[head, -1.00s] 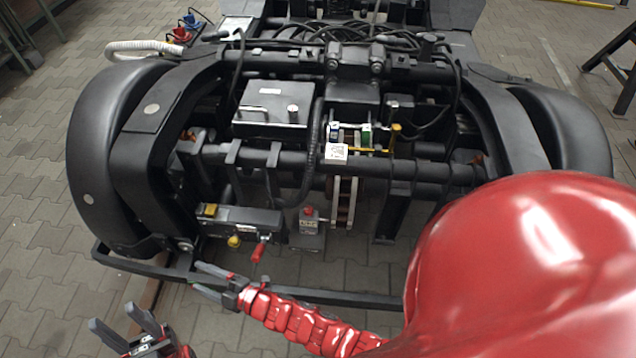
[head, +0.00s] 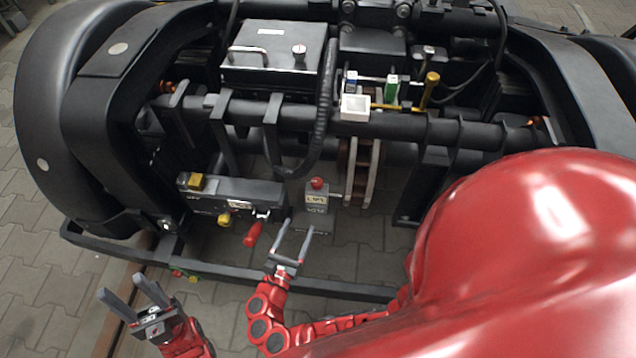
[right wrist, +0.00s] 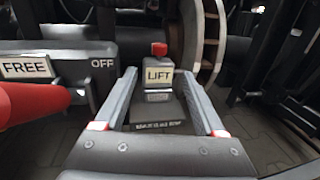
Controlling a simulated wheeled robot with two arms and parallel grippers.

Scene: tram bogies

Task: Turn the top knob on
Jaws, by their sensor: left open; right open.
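A silver knob (head: 299,52) stands on the lid of a grey box (head: 268,75) at the top of the bogie. Lower left, a dark control box (head: 262,191) carries a yellow knob on top (head: 195,182), a yellow knob below (head: 225,219) and a red-handled lever (head: 253,234). I cannot tell which is the top knob. My right gripper (head: 295,230) is open and empty, right of the red handle and below the small LIFT box (head: 317,199). In the right wrist view, the LIFT box (right wrist: 158,76) shows between its fingers. My left gripper (head: 124,286) is open and empty at lower left.
A black frame bar (head: 220,277) crosses below the control box. In the right wrist view, FREE (right wrist: 27,67) and OFF (right wrist: 103,63) labels show at left, beside the red handle (right wrist: 30,103). A black hose (head: 325,120) hangs between the grey box and the green and yellow parts.

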